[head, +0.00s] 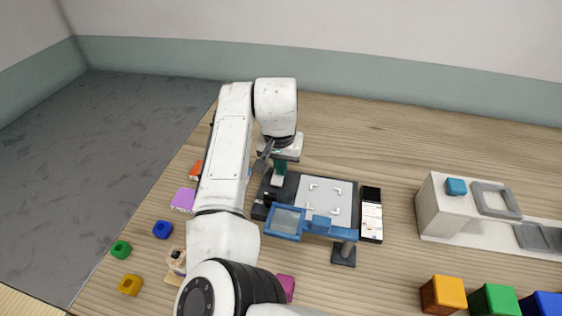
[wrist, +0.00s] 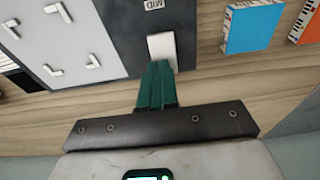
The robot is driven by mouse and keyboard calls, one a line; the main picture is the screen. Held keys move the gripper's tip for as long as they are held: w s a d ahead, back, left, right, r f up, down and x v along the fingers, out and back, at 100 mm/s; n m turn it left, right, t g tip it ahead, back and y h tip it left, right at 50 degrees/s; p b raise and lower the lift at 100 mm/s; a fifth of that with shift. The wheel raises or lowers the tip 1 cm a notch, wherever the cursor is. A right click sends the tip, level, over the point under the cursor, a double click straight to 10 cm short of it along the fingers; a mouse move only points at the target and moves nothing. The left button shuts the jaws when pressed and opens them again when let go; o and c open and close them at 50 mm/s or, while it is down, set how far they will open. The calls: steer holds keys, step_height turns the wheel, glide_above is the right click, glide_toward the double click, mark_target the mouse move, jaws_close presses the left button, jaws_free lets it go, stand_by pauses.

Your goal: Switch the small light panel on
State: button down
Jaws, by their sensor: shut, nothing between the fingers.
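The small light panel is a dark box with a pale plate (head: 327,200) bearing L-shaped corner marks; the plate also shows at upper left in the wrist view (wrist: 60,35). I cannot tell whether it is lit. A white switch tab (wrist: 161,47) sits at the edge of the dark housing, below a label reading "MID". My gripper (wrist: 158,68) has green fingers, shut together and empty. Their tips are at the tab's near end, touching or almost touching it. In the head view my gripper (head: 279,172) is over the panel's upper left corner.
A blue-framed magnifier (head: 303,222) on a stand overhangs the panel's near edge. A black-and-white slab (head: 371,215) lies right of it. A white station (head: 447,208) stands at right. Coloured blocks lie at left and lower right. A blue box (wrist: 252,28) is near the fingers.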

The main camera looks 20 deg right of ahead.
steer(key=shift+d+f, duration=0.1)
steer(key=shift+d, duration=0.05)
steer(key=shift+f, duration=0.15)
steer(key=shift+s+p, duration=0.1)
steer(key=shift+p, duration=0.25)
steer(key=shift+s+a+p, duration=0.5)
steer(key=shift+a+p, duration=0.05)
